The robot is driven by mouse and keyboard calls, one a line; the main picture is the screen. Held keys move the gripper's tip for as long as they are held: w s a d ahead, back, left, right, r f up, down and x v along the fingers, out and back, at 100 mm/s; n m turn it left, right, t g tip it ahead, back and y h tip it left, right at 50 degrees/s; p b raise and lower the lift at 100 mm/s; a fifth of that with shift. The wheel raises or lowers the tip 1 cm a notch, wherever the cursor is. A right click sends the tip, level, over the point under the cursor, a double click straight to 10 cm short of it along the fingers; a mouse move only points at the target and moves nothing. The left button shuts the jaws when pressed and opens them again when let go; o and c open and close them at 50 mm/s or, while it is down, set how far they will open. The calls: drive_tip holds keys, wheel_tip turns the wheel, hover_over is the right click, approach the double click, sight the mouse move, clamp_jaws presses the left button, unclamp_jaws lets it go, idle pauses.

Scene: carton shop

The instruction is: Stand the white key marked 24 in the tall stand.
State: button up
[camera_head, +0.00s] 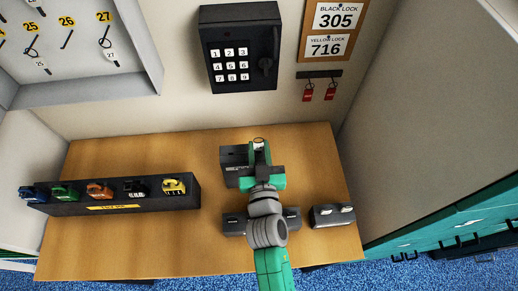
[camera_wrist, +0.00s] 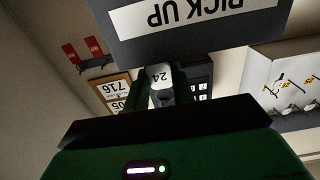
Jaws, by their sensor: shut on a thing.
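My gripper (camera_head: 259,158) is shut on the white key (camera_wrist: 161,75), whose head reads 24 in the wrist view. In the head view the key's pale head (camera_head: 258,142) shows just beyond my fingers. A dark block (camera_head: 233,156), seemingly the tall stand, is at and left of my fingers, partly hidden by them. In the wrist view a dark face labelled PICK UP (camera_wrist: 195,22) is close by the key. The key's lower part is hidden, so I cannot tell whether it touches the stand.
Low dark blocks stand nearer on the bench (camera_head: 232,222) and at right (camera_head: 332,215). A long rack with several coloured padlocks (camera_head: 112,202) stands at left. A black keypad box (camera_head: 240,50), a key cabinet (camera_head: 85,90) and two red tags (camera_head: 318,92) are on the wall.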

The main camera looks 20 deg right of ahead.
drive_tip(key=shift+f+b, duration=0.5)
drive_tip(key=shift+b, duration=0.15)
idle(0.4)
drive_tip(key=o, duration=0.8)
drive_tip(key=shift+o, duration=0.2)
drive_tip(key=shift+v, duration=4.1)
drive_tip(key=shift+w, duration=0.1)
